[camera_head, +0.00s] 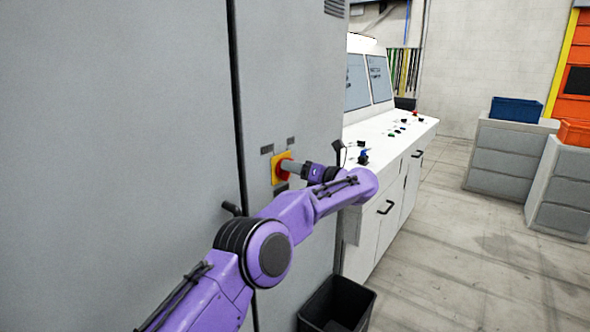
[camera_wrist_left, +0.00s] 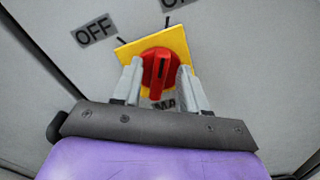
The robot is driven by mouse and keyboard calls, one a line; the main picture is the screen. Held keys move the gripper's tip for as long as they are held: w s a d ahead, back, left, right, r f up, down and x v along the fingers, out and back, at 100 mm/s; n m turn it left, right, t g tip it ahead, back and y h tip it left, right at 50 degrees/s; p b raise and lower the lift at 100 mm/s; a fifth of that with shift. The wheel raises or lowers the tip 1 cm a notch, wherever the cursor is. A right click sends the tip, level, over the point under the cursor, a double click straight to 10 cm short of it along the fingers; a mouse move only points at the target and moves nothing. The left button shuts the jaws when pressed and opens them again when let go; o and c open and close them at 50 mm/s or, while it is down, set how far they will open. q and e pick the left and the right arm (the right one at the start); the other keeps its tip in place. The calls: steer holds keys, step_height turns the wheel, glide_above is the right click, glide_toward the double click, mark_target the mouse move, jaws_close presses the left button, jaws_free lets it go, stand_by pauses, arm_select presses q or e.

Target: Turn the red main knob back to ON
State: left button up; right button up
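The red main knob (camera_head: 281,175) sits on a yellow square plate (camera_head: 275,164) on the grey cabinet front. In the left wrist view the knob (camera_wrist_left: 160,68) shows its raised grip bar upright in the picture, with a dark mark on it. An OFF label (camera_wrist_left: 95,30) is at upper left; another label, starting with O and cut off by the frame, is at upper right. My left gripper (camera_head: 288,167) is at the knob. Its fingers (camera_wrist_left: 160,80) stand on either side of the knob, apart, with no clear contact. My right gripper is not in view.
A white control desk (camera_head: 385,130) with buttons and screens adjoins the cabinet on the right. A black bin (camera_head: 338,305) stands on the floor below. A black cabinet handle (camera_head: 232,209) is left of my arm. Grey drawer units (camera_head: 503,150) stand at far right, with open floor between.

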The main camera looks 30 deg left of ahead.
arm_select(q)
steer(key=d+b, duration=0.3)
steer(key=d, duration=0.7)
steer(key=shift+s+d, duration=0.25)
steer(key=shift+s, duration=0.15)
